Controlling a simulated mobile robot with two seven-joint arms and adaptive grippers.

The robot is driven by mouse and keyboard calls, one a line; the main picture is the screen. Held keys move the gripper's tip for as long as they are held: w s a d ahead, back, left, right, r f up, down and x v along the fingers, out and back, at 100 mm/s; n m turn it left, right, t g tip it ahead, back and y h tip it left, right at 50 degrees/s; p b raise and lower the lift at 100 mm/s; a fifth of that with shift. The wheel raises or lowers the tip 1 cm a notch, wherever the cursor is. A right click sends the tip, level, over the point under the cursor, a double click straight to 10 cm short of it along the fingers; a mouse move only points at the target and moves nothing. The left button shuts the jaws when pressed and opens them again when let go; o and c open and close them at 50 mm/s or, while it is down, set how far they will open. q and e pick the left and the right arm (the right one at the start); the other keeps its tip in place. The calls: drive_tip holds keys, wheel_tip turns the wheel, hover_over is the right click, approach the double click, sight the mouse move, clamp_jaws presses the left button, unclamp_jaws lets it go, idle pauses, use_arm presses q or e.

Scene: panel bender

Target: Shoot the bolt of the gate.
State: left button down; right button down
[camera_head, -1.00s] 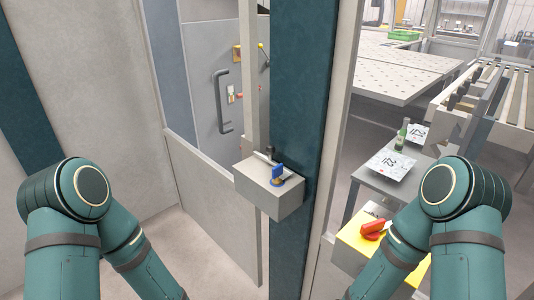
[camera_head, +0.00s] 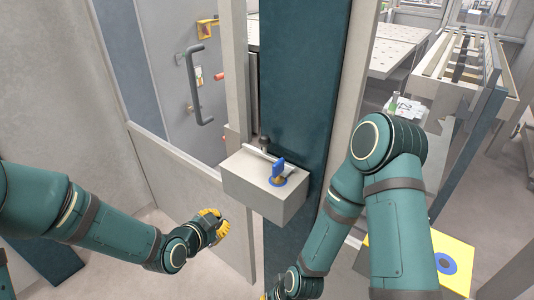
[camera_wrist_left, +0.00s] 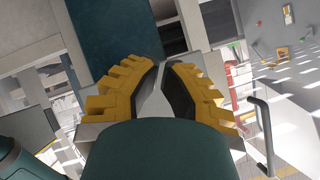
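A grey box (camera_head: 262,203) juts from the teal post (camera_head: 300,110). On its top are a pale metal bar (camera_head: 263,158), likely the bolt, and a blue knob (camera_head: 278,168) on a round blue base. The low grey panel (camera_head: 180,190) left of the post looks like the gate. My left gripper (camera_head: 220,228), with yellow fingers, is below and left of the box, apart from it. In the left wrist view its fingers (camera_wrist_left: 163,66) show a narrow gap with nothing held. My right gripper is almost wholly cut off at the bottom edge; only a yellow bit shows.
A grey machine door with a dark handle (camera_head: 196,85) stands behind the low panel. A yellow plate with a blue disc (camera_head: 445,263) lies at lower right beside my right arm. A perforated table (camera_head: 400,45) is at the back right. Floor is clear below the panel.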

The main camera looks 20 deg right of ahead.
use_arm(q)
drive_tip(key=d+r+m+h, duration=0.1)
drive_tip(key=r+m, duration=0.1)
drive_tip(key=w+d+r+m+t+b, duration=0.1)
drive_tip(key=d+r+m, duration=0.1)
drive_tip(key=r, duration=0.1)
drive_tip(key=d+r+m+h, duration=0.1)
drive_tip(key=r, duration=0.1)
drive_tip(key=shift+w+d+r+m+t+h, duration=0.25)
drive_tip(key=shift+w+d+m+t+h, duration=0.05)
drive_tip(key=shift+w+d+m, duration=0.1)
drive_tip(key=m+h+b, duration=0.1)
drive_tip(key=m+h, duration=0.2)
drive_tip(key=m, duration=0.3)
approach(265, 150)
drive_tip(key=s+d+r, duration=0.1)
drive_tip(key=s+r, duration=0.1)
drive_tip(key=s, duration=0.2)
drive_tip(key=shift+w+d+r+t, duration=0.1)
drive_tip(key=shift+d+t, duration=0.1)
drive_tip(key=shift+t, duration=0.1)
drive_tip(key=shift+w, duration=0.1)
drive_tip(key=x, duration=0.9)
drive_tip(key=shift+w+d, duration=0.15)
drive_tip(key=shift+d, duration=0.2)
drive_tip(key=shift+w, duration=0.1)
